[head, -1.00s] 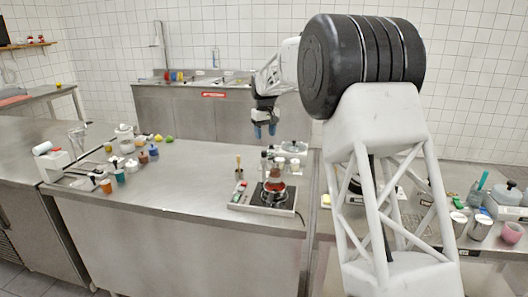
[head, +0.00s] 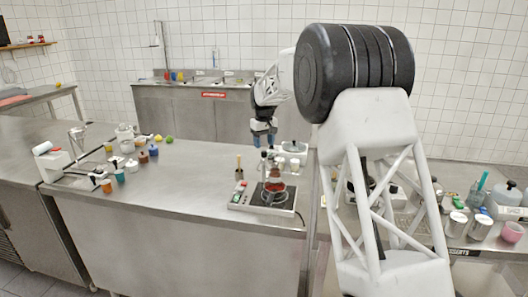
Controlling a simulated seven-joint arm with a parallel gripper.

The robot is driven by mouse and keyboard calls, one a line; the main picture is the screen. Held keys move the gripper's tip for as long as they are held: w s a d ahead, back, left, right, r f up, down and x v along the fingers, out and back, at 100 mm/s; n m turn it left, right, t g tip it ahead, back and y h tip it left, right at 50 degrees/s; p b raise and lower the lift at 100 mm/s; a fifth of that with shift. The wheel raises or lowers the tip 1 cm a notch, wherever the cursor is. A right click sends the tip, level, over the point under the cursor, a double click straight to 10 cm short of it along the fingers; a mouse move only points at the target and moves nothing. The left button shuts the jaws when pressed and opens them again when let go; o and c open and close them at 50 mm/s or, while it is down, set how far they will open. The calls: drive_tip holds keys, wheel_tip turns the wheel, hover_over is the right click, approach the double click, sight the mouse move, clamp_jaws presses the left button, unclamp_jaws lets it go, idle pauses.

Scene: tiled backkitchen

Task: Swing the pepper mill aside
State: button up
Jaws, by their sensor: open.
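I cannot pick out the pepper mill for certain. A slim brown upright thing (head: 239,172) stands left of the gripper and could be a mill, but it is too small to be sure.
A glass vessel with red contents (head: 275,181) stands on a hotplate unit (head: 247,204) near the counter's front edge. A whitish container (head: 293,147) is right of my gripper. Several jars (head: 119,175) stand at left. The counter's middle (head: 195,185) is clear.

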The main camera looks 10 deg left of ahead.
sight(264, 151)
drive_tip(key=shift+f, duration=2)
drive_tip(key=shift+c, duration=0.2)
clamp_jaws()
